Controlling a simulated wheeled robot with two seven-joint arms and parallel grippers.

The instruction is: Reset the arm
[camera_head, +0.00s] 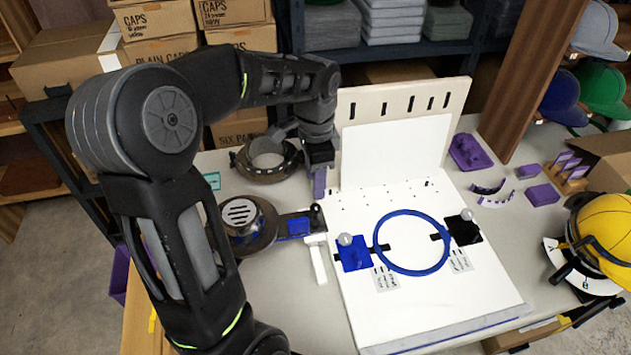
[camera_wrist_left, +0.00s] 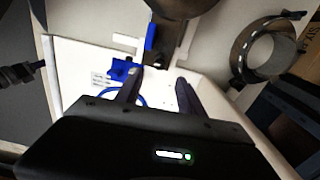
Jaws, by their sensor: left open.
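My left arm comes in from the left and bends over the table. My left gripper (camera_head: 319,183) points down at the left edge of the white board, above the table. In the left wrist view its two fingers (camera_wrist_left: 158,82) stand apart with nothing between them. A blue ring (camera_head: 376,244) lies on the white board (camera_head: 430,312), between a blue clamp block (camera_head: 354,254) and a black one (camera_head: 464,231); the ring is partly hidden by the gripper in the wrist view. My right gripper is not in view.
A round dark clamp ring (camera_head: 268,160) and a round fixture with a slotted disc (camera_head: 240,212) stand left of the board. An upright panel (camera_head: 405,100) rises behind it. Purple blocks (camera_head: 543,194) and a yellow cap (camera_head: 608,232) are on the right. Boxes and shelves stand behind.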

